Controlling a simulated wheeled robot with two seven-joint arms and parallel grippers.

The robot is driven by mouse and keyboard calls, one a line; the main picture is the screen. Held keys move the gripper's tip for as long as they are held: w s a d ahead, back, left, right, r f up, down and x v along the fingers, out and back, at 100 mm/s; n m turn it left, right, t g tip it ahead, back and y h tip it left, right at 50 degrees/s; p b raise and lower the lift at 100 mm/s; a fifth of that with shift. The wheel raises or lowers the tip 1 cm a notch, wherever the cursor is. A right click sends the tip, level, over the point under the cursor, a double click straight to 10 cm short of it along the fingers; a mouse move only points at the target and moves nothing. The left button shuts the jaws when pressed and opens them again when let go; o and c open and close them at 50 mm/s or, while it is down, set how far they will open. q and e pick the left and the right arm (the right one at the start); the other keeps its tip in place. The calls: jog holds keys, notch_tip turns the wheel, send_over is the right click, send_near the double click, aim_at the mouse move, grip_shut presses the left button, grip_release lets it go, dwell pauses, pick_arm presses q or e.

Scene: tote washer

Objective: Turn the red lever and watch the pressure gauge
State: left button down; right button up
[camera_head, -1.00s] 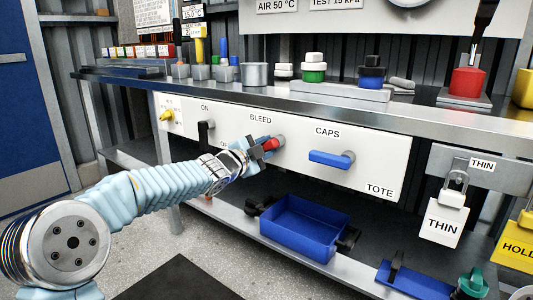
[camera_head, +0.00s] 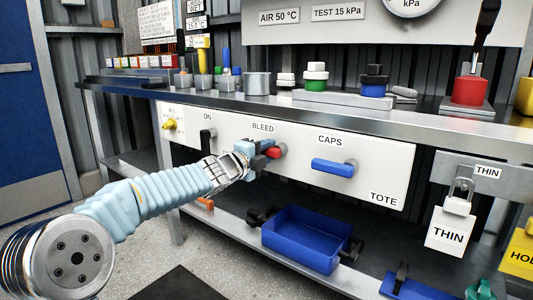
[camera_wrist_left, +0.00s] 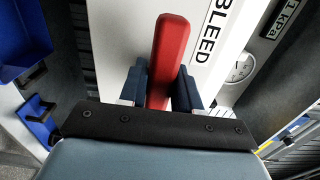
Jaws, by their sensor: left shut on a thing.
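The red lever (camera_head: 273,153) is on the white panel under the BLEED label. My left gripper (camera_head: 261,150) has its dark blue fingers on either side of the lever and is shut on it. In the left wrist view the red lever (camera_wrist_left: 172,50) runs up between the two fingers of my left gripper (camera_wrist_left: 161,88), beside the BLEED label. The round pressure gauge (camera_head: 411,7) is cut off by the top edge of the head view; its needle is not readable. A small round dial (camera_wrist_left: 241,68) shows in the left wrist view. My right gripper is not in view.
A blue CAPS handle (camera_head: 333,167) sits right of the lever, and a black handle (camera_head: 207,138) sits left. Capped bottles and tools stand on the bench (camera_head: 420,117) above. A blue tote (camera_head: 300,262) lies on the lower shelf.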

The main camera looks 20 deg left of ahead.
pick_arm(q)
jog(key=shift+f, duration=0.1)
jog(key=c, duration=0.9)
grip_release()
jog(key=v, duration=1.3)
jog(key=shift+s+a, duration=0.1)
jog(key=shift+s, duration=0.3)
